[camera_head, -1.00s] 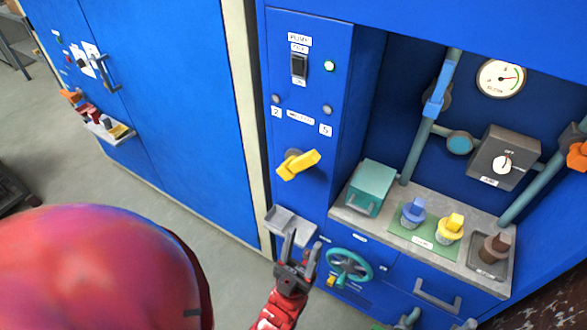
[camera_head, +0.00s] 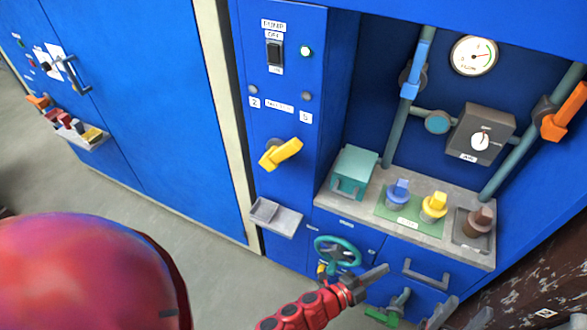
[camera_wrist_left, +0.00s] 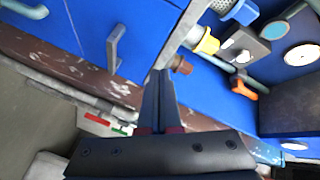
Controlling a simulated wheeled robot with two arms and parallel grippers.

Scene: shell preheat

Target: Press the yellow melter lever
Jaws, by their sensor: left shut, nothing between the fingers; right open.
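A yellow lever (camera_head: 281,153) sits on the front of the blue column panel, between the number labels and a small grey tray. It points up to the right. My left gripper (camera_head: 384,268) is shut and empty, low in front of the cabinet, right of the green handwheel and well below and right of the lever. Its closed fingers (camera_wrist_left: 160,74) also show in the left wrist view; the lever is not seen there. My right gripper (camera_head: 458,313) is open at the bottom edge, only its grey fingers in view.
A grey tray (camera_head: 275,218) sticks out below the lever. A green handwheel (camera_head: 337,251) and a drawer handle (camera_head: 425,275) stick out lower. The ledge holds a teal box (camera_head: 355,170), a blue-topped piece (camera_head: 397,192), a yellow-topped piece (camera_head: 434,207) and a brown one (camera_head: 479,221).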

